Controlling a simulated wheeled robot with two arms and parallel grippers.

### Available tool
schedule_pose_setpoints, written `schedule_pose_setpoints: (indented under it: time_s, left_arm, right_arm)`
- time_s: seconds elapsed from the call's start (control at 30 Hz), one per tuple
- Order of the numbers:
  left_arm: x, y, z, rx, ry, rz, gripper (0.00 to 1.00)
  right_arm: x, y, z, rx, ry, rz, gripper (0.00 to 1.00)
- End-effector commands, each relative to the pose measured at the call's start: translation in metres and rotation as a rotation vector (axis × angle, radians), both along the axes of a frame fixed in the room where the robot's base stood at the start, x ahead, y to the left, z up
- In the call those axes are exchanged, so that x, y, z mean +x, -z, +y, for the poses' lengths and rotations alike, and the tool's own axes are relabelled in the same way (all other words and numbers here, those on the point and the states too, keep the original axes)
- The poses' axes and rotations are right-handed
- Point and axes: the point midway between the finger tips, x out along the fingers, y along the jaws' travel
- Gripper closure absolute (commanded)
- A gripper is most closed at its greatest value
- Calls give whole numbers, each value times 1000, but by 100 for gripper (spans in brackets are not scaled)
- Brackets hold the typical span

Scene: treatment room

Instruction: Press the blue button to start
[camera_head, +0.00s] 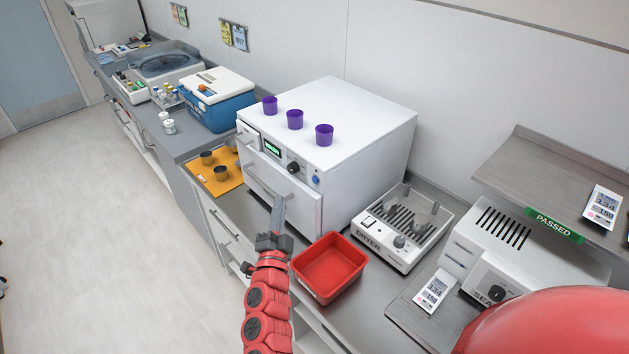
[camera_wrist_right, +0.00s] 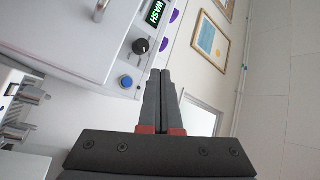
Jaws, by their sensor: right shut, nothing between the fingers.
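The blue button (camera_head: 315,180) is on the upper right of the front of a white washer (camera_head: 350,130), beside a black knob (camera_head: 293,167) and a lit green display reading WASH (camera_head: 272,148). In the right wrist view, the blue button (camera_wrist_right: 126,82) sits left of the fingertips, below the knob (camera_wrist_right: 140,46). My right gripper (camera_head: 279,200) is shut and empty in front of the washer's door. Its closed fingers also show in the right wrist view (camera_wrist_right: 162,72), apart from the button in the picture. My left gripper is not in view.
A red bin (camera_head: 330,267) and a dryer (camera_head: 402,228) stand right of the washer. Purple cups (camera_head: 295,119) stand on its top. An orange mat (camera_head: 226,182) with dark cups lies left. The door handle (camera_head: 268,180) sticks out near my gripper.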

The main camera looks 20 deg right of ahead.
Motion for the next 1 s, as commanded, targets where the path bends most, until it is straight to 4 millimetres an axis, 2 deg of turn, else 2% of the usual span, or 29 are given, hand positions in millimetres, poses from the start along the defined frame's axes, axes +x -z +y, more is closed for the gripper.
schedule_pose_setpoints:
  time_s: [0.3,0.5,0.7,1.0]
  left_arm:
    - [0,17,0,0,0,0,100]
    - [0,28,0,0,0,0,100]
    - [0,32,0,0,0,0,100]
    - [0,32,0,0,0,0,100]
  right_arm:
    - [14,1,-44,-3,9,-4,100]
    - [22,3,-64,-1,6,-2,100]
    - [26,1,-74,0,2,-1,100]
    - [27,0,-75,0,2,-1,100]
